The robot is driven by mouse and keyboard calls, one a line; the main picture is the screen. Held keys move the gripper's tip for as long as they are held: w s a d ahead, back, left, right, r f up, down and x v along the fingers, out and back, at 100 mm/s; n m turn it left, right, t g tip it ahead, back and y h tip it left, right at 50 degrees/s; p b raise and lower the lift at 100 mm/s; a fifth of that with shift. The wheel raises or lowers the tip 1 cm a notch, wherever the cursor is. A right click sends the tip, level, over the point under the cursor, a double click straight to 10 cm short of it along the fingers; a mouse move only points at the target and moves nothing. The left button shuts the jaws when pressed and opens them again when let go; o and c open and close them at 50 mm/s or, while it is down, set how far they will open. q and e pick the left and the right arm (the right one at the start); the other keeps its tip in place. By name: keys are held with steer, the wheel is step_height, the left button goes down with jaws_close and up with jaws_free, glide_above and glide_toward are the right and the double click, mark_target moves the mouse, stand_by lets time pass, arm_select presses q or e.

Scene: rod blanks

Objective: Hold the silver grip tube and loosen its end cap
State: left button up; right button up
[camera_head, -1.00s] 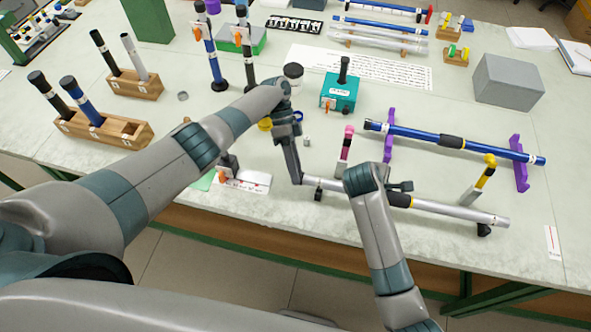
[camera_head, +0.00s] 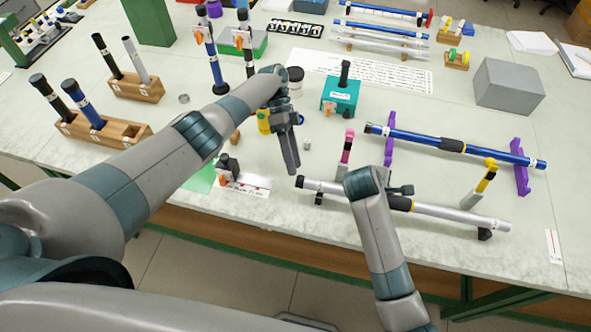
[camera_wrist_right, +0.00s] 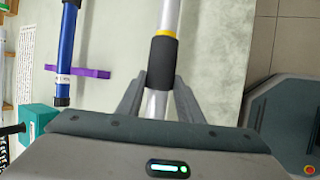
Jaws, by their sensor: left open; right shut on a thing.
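The silver grip tube (camera_head: 455,213) lies across low black supports near the table's front edge, with a black grip band (camera_head: 401,203) along it. Its dark end cap (camera_head: 301,182) is at the left end. My left gripper (camera_head: 294,168) is open and empty, its fingers pointing down just behind and above that end, apart from it.
A blue tube (camera_head: 490,151) lies on purple stands (camera_head: 519,167) behind the silver one. Pink-topped (camera_head: 347,146) and yellow-topped (camera_head: 485,176) upright pieces stand close behind the silver tube. A teal box (camera_head: 341,95) stands farther back. A white card (camera_head: 243,184) lies to the left.

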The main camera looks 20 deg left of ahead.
arm_select(q)
steer(key=v, duration=0.7)
steer(key=shift+w+r, duration=0.2)
steer(key=shift+r, duration=0.1)
steer(key=shift+a+f, duration=0.1)
steer(key=shift+a, duration=0.05)
steer(key=m+t+h, duration=0.1)
steer(key=t+h, duration=0.3)
steer(key=t, duration=0.2)
glide_toward(300, 182)
steer(key=shift+w+a+r, duration=0.25)
steer(key=shift+a, duration=0.25)
steer(key=shift+w+a+r, duration=0.2)
steer(key=shift+a, duration=0.3)
steer(key=shift+w+a+r, duration=0.25)
steer(key=shift+a, duration=0.3)
steer(key=shift+f, duration=0.1)
steer(key=x, duration=1.2)
steer(key=shift+d, duration=0.1)
